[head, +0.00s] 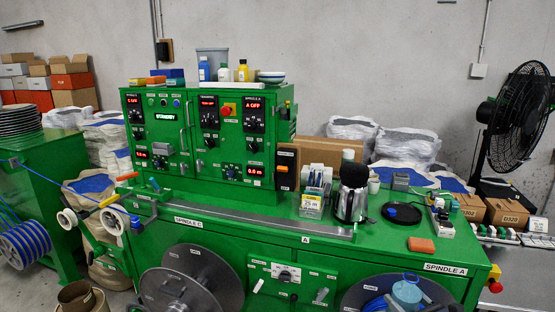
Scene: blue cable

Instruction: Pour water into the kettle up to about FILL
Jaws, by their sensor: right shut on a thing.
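The kettle (350,205) stands upright on the green bench top, right of centre, with a silver body and a black upper part. My right gripper (408,299) is low at the bottom right, in front of the bench, and appears shut on a light-blue jug (406,291) with a blue rim. The jug is below and right of the kettle, well apart from it; its contents cannot be told. My left gripper is not in view.
An orange block (421,245) lies near the bench's front edge. A clear labelled box (311,204) stands close left of the kettle. Small devices (440,215) sit at the bench's right. A control cabinet (207,135) rises at the left. A black fan (518,115) stands far right.

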